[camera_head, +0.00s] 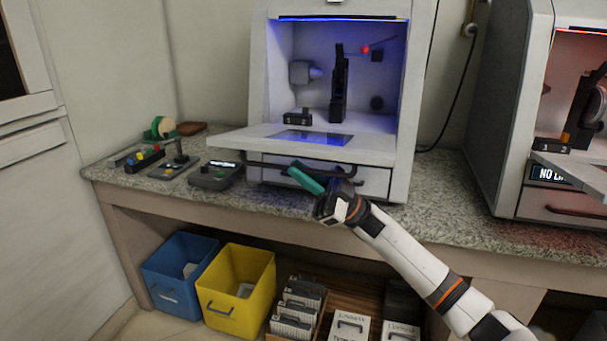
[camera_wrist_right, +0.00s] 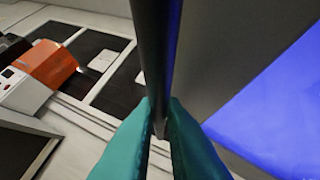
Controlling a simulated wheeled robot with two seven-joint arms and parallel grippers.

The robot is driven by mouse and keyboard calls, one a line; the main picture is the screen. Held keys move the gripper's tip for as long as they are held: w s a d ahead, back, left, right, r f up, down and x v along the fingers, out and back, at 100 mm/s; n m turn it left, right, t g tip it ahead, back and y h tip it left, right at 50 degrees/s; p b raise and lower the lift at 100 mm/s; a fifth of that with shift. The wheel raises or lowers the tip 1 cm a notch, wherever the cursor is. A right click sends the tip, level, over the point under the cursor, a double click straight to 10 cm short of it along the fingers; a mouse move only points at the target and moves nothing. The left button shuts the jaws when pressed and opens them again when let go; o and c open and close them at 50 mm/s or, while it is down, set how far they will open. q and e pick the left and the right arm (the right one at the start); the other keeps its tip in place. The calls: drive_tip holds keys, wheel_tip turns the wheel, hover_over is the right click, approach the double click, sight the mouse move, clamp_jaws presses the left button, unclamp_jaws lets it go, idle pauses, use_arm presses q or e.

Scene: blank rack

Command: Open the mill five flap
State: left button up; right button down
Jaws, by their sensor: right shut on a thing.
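The mill (camera_head: 408,110) with the blue-lit chamber stands on the counter. Its white flap (camera_head: 372,153) with a dark window is swung down, jutting forward roughly level, and the chamber is uncovered. A dark bar handle (camera_head: 264,166) runs along the flap's front edge. My right gripper (camera_head: 300,174) is at this handle. In the right wrist view its teal fingers (camera_wrist_right: 160,108) are shut around the dark handle bar (camera_wrist_right: 152,45), with the blue-lit window beside it. No number is readable on the mill. My left gripper is out of view.
A second, red-lit machine (camera_head: 487,140) with its own lowered flap stands at the right. Below the blue-lit flap is a drawer front. A small device (camera_head: 215,176) and tools lie left on the counter. Blue (camera_head: 172,285) and yellow (camera_head: 262,290) bins stand underneath.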

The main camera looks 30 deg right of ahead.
drive_tip(key=c, duration=1.5)
unclamp_jaws()
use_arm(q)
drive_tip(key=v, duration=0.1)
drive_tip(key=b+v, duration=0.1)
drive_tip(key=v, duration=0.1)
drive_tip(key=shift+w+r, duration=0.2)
use_arm(e)
drive_tip(key=v, duration=1.2)
